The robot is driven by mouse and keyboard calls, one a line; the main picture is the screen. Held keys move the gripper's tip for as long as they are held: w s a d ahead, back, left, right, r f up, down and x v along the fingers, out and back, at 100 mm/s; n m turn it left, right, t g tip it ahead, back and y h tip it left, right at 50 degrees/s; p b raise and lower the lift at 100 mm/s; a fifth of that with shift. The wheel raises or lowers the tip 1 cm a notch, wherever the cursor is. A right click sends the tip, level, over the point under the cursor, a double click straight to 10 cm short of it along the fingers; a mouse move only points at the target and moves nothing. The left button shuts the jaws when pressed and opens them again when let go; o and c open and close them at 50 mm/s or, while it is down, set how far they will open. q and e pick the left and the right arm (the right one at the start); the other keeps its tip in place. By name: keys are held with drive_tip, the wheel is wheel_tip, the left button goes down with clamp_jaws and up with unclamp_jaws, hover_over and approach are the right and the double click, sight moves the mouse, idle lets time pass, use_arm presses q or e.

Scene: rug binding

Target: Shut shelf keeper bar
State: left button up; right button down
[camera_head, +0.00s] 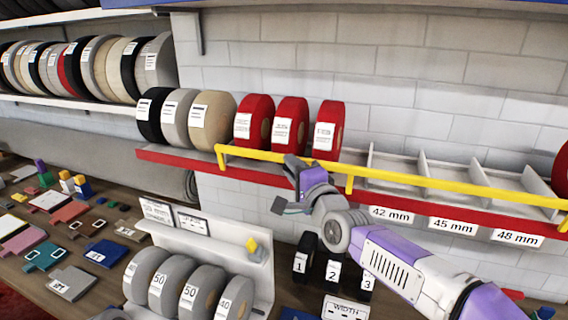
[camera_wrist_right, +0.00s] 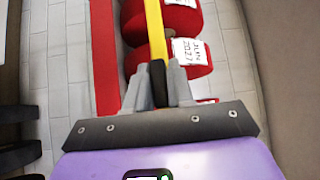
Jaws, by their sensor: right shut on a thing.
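The yellow keeper bar (camera_head: 430,182) runs along the front of the red-edged shelf (camera_head: 180,160), in front of the rolls and empty slots. It has short yellow uprights at its left end, middle and right. My right gripper (camera_head: 294,162) is at the bar's left half, just in front of the red rolls. In the right wrist view the bar (camera_wrist_right: 154,30) runs down between my right fingers (camera_wrist_right: 158,80), which are shut on it. The fingers hide a short stretch of the bar. My left gripper is not in view.
Three red rolls (camera_head: 290,125) stand on the shelf, with black, grey and tan rolls to their left. Empty slots are labelled 42, 45 and 48 mm (camera_head: 453,226). Below, a white rack (camera_head: 215,245) holds grey rolls. Numbered black rolls (camera_head: 333,272) stand near my right forearm.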

drive_tip(key=shift+w+m+g+p, duration=0.35)
drive_tip(key=shift+m+g+p, duration=0.2)
drive_tip(key=shift+p, duration=0.45)
drive_tip(key=shift+d+r+m+g+p, duration=0.1)
drive_tip(key=shift+d+m+g+p, duration=0.05)
drive_tip(key=shift+m+g+p, duration=0.15)
drive_tip(key=shift+d, duration=0.1)
drive_tip(key=c, duration=1.2)
unclamp_jaws()
drive_tip(key=shift+h, duration=0.3)
drive_tip(key=shift+c, duration=0.2)
drive_tip(key=shift+o, duration=1)
drive_tip(key=shift+w, duration=0.25)
drive_tip(key=shift+r, duration=0.1)
drive_tip(key=shift+s, duration=0.15)
